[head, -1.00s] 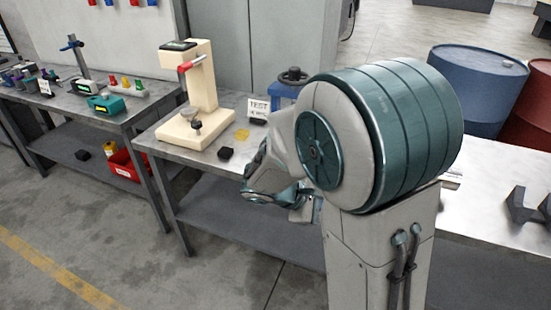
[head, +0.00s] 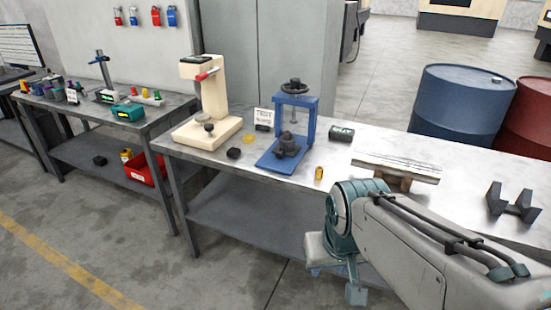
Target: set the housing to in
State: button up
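No part is labelled as the housing, so I cannot tell for certain which thing it is. A dark grey part (head: 288,146) sits on the base of the blue screw press (head: 312,118), under its spindle. The press stands on the middle bench with its black handwheel on top. The end of my arm, with my gripper (head: 340,275), is low in front of the bench's front edge, apart from the press. Its fingers are not clear, and I see nothing held in it.
A cream arbor press (head: 214,105) with a red handle stands left on the bench (head: 345,170). A TEST sign (head: 264,115), black block (head: 234,153), brass cylinder (head: 319,173), dark box (head: 342,133) and V-shaped blocks (head: 513,204) are also there. Blue (head: 460,105) and red barrels (head: 527,125) stand behind.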

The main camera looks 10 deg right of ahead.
aim_at(284, 147)
jog(key=z, duration=1)
jog(key=i, duration=1.35)
jog(key=u, duration=0.7)
